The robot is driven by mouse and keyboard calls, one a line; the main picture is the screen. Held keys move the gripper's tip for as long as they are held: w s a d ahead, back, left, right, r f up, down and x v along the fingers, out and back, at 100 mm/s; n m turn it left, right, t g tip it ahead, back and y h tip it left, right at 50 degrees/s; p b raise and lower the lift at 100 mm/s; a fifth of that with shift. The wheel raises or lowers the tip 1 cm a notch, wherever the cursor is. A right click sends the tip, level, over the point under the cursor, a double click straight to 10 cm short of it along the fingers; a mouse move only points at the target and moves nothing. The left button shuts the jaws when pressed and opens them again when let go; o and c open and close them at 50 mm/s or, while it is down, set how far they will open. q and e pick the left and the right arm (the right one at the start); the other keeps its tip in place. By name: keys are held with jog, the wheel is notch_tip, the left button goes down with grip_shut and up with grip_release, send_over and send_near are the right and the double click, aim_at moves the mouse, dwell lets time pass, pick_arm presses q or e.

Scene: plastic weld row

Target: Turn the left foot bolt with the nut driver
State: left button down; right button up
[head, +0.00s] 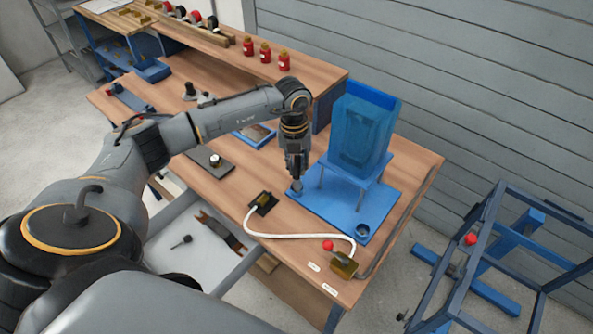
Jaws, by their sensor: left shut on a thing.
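A blue, partly clear tank (365,128) stands on a raised blue stand, above a blue base plate (335,207) at the right end of the workbench. My left gripper (296,180) points down at the left corner of this plate. It is shut on what looks like the nut driver, which is mostly hidden by the fingers. A small grey round part (296,188) shows right at the fingertips; the left foot bolt under it cannot be made out. A dark round fitting (362,230) sits at the plate's front right corner. My right gripper is out of view.
A white hose (290,236) runs along the bench front between two brass-coloured fittings, near a red ball (328,245). A dark plate with a knob (215,163) lies left of the gripper. Red bottles (265,53) stand on the back shelf. A blue frame (490,260) stands right.

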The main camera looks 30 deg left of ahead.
pick_arm(q)
jog(key=shift+m, duration=1)
jog(key=shift+m+b, duration=0.55)
jog(key=shift+m, duration=0.05)
jog(key=shift+w+m, duration=0.1)
jog(key=shift+m, duration=0.6)
jog(key=shift+f+b, duration=1)
jog(key=shift+f, duration=0.05)
